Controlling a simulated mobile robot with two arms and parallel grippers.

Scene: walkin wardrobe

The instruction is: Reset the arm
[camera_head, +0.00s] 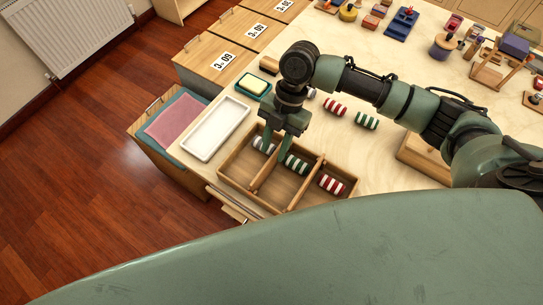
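My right arm reaches in from the right, and its gripper (280,148) points down over the left part of a wooden tray (287,207). The two green fingers stand apart, and I see nothing clearly held between them. The tray has three compartments. My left gripper is not in view.
More striped rolls, red (335,106) and green (366,121), lie on the table behind the tray. A white tray (215,128), a sponge on a dish (252,85) and a bin with pink cloth (177,120) are left. Wooden toys (445,47) stand far right.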

